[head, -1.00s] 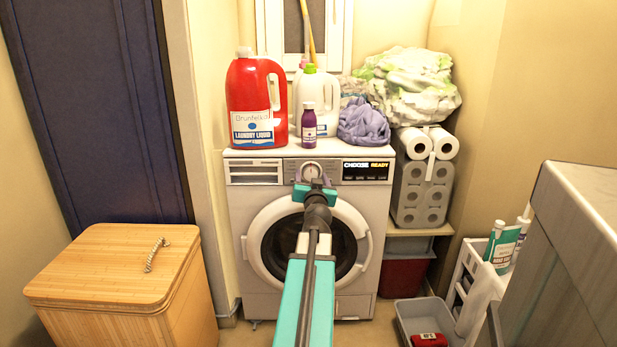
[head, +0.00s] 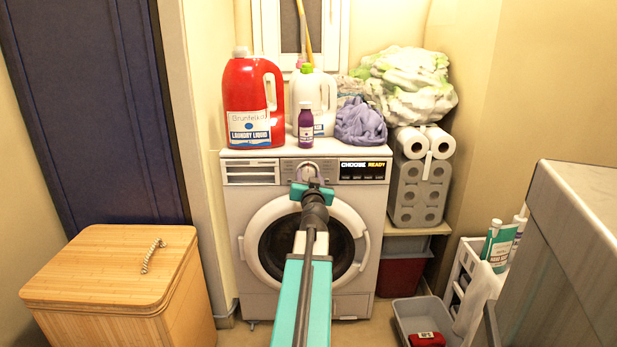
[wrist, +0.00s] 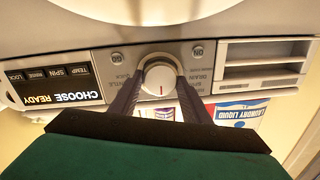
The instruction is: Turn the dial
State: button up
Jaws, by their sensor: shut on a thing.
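The dial (head: 306,170) is a round white knob on the washer's front panel, left of the lit display. In the wrist view, which shows the panel upside down, the dial (wrist: 160,75) has a red mark on its face. My gripper (head: 312,186) reaches the panel at the dial and hides its lower part in the head view. In the wrist view its two dark fingers (wrist: 161,84) are on either side of the dial, shut on it. The washer (head: 350,290) is white with a round door. Its display (head: 363,171) reads "CHOOSE READY".
A red detergent jug (head: 250,105), a white jug (head: 325,95), a small purple bottle (head: 306,130) and purple cloth (head: 358,125) stand on the washer top above the panel. A wooden hamper (head: 110,270) is at left; a grey counter (head: 580,230) is at right.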

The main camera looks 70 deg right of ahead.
jog(key=shift+w+a+f+m, duration=0.1)
jog(key=shift+w+a+m, duration=0.05)
jog(key=shift+a+m, duration=0.15)
jog(key=shift+m+b, duration=0.55)
jog(key=shift+m, duration=0.25)
jog(key=m+b, duration=0.1)
jog(key=m, duration=0.3)
jog(key=shift+m, duration=0.3)
jog(key=m, duration=0.3)
jog(key=shift+m, duration=0.3)
jog(key=m, duration=0.3)
jog(key=shift+w+m+h, duration=0.1)
jog(key=shift+m+h, duration=0.3)
jog(key=shift+f, duration=0.1)
jog(key=o, duration=1)
jog(key=shift+o, duration=0.2)
jog(key=shift+d, duration=0.1)
